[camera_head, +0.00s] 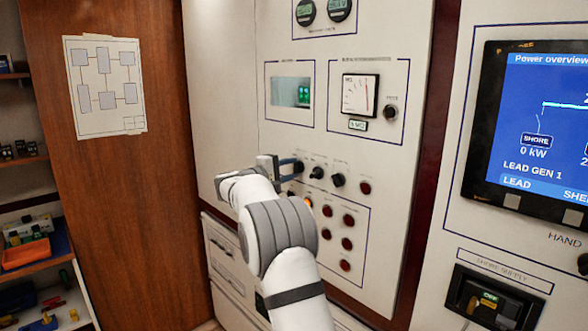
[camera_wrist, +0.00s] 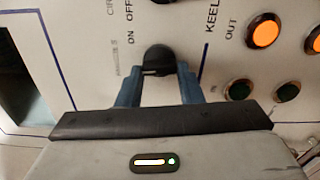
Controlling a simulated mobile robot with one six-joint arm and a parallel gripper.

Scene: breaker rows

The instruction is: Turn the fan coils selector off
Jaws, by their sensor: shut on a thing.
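My gripper (camera_head: 297,167) is at the left end of a row of black selector knobs on the white panel. In the wrist view its blue fingers (camera_wrist: 158,85) are shut on a black selector knob (camera_wrist: 157,60), one finger on each side. ON and OFF marks are printed next to this knob. Its name label (camera_wrist: 126,60) is too blurred to read, so I cannot confirm that it is the fan coils selector. I cannot tell clearly which mark the knob points to. In the head view the arm and fingers mostly hide it.
Two more black knobs (camera_head: 317,172) (camera_head: 338,180) sit to the right in the row, with a red lamp (camera_head: 365,187) beyond. Several lamps stand below. In the wrist view an orange lamp (camera_wrist: 263,30) is at the right. An analog meter (camera_head: 360,95) is above.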

